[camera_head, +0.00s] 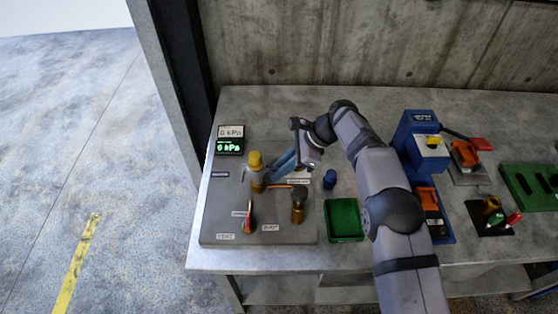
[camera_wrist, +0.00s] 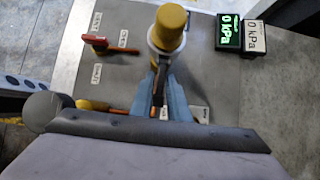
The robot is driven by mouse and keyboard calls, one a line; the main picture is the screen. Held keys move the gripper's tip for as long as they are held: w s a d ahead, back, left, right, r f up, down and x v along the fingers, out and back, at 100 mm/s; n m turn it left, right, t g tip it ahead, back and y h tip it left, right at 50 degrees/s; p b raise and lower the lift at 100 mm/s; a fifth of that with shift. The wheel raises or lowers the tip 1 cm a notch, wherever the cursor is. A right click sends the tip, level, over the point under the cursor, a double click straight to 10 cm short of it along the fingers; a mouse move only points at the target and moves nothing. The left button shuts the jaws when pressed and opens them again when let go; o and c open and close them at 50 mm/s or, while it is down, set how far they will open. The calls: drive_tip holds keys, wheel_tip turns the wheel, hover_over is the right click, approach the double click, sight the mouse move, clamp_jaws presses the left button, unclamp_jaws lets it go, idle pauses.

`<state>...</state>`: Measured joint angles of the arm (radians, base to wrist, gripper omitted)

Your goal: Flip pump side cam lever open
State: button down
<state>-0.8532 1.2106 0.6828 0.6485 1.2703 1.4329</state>
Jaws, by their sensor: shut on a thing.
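The upright coupling with the yellow cap (camera_head: 256,160) stands on the grey panel at the left; in the wrist view its yellow top (camera_wrist: 170,27) sits above a pale collar. My gripper (camera_head: 270,172) reaches it from the right with blue fingers. In the wrist view the fingers (camera_wrist: 162,88) are closed around a narrow dark lever (camera_wrist: 160,82) hanging beside the coupling body. The lever is mostly hidden by the fingers in the head view. I cannot tell its exact angle.
A red-handled valve (camera_head: 249,216) and a brown cylindrical fitting (camera_head: 298,206) stand nearer on the panel. A kPa display (camera_head: 229,146) is behind. A blue cap (camera_head: 330,179) and green tray (camera_head: 343,220) lie right. The blue press (camera_head: 421,140) stands beyond my arm.

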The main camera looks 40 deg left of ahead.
drive_tip(key=shift+r+t+h+p, duration=0.55)
drive_tip(key=shift+t+h+p, duration=0.35)
drive_tip(key=shift+p, duration=0.65)
drive_tip(key=c, duration=1.9)
unclamp_jaws()
drive_tip(key=shift+o, duration=0.2)
drive_tip(key=shift+w, duration=0.1)
drive_tip(key=shift+b+v, duration=1)
drive_tip(key=shift+v, duration=2.65)
drive_tip(key=shift+a, duration=0.1)
